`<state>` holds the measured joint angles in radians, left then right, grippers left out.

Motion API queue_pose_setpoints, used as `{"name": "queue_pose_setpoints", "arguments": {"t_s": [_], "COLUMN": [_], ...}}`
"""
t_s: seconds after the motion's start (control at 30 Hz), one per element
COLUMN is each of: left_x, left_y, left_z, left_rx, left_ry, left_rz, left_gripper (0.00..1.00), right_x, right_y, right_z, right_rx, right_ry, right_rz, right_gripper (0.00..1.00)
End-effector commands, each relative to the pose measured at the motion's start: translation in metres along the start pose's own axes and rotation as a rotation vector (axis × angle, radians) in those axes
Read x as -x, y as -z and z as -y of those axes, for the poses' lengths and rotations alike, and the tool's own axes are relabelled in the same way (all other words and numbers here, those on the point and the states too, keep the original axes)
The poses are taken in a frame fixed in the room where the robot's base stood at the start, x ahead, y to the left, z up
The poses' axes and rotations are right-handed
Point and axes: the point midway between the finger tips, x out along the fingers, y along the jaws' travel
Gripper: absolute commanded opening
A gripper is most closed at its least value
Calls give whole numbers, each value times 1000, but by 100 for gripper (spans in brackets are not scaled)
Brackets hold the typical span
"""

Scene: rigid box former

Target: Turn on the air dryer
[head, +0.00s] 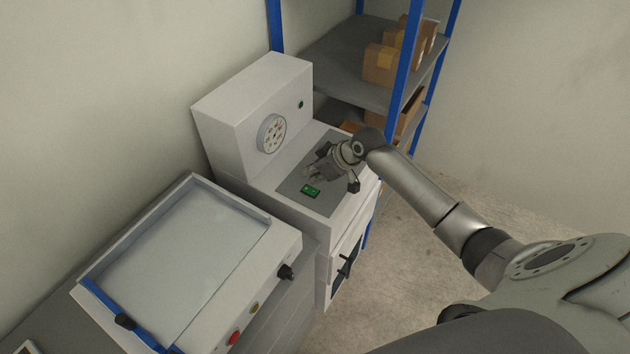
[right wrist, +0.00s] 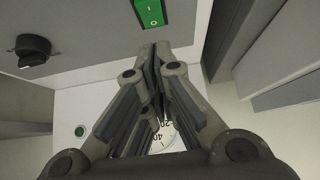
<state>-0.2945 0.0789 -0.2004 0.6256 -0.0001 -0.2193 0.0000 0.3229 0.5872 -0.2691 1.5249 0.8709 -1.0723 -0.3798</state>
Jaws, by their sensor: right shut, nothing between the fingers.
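The air dryer (head: 250,100) is a white machine with a round dial gauge (head: 271,134) on its upright part. A green rocker switch (head: 310,190) sits on its grey sloped panel. In the right wrist view the green switch (right wrist: 150,12), marked I and O, is at the top edge, partly cut off. My right gripper (head: 312,172) is shut and empty over the panel, close to the switch. Its fingertips (right wrist: 153,50) point toward the switch; I cannot tell whether they touch. A black knob (right wrist: 33,48) is on the panel too. My left gripper is out of view.
A small green button or light (head: 301,104) is on the upright part. A box-former machine (head: 185,240) with a blue-edged tray stands at the left front. A blue-post shelf (head: 345,55) with cardboard boxes (head: 381,64) is behind. Open floor (head: 440,260) lies to the right.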

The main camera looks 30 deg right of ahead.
Motion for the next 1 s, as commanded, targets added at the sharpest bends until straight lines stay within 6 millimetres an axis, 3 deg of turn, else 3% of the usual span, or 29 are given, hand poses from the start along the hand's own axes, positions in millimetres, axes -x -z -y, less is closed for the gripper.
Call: {"name": "queue_pose_setpoints", "arguments": {"t_s": [0.1,0.23,0.67,0.87,1.0], "left_x": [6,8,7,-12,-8], "left_y": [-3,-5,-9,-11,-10], "left_z": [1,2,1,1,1], "left_rx": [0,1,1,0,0], "left_ry": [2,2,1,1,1], "left_rz": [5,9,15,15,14], "left_gripper": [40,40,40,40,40], "right_x": [-12,-20,-24,-32,-27], "right_y": [-16,-24,-28,-40,-35], "right_z": [1,0,0,0,0], "right_rx": [-4,-3,-1,-2,-2], "right_ry": [2,1,0,0,1], "right_rz": [7,5,3,-62,-76], "right_gripper": [0,0,0,0,0]}}
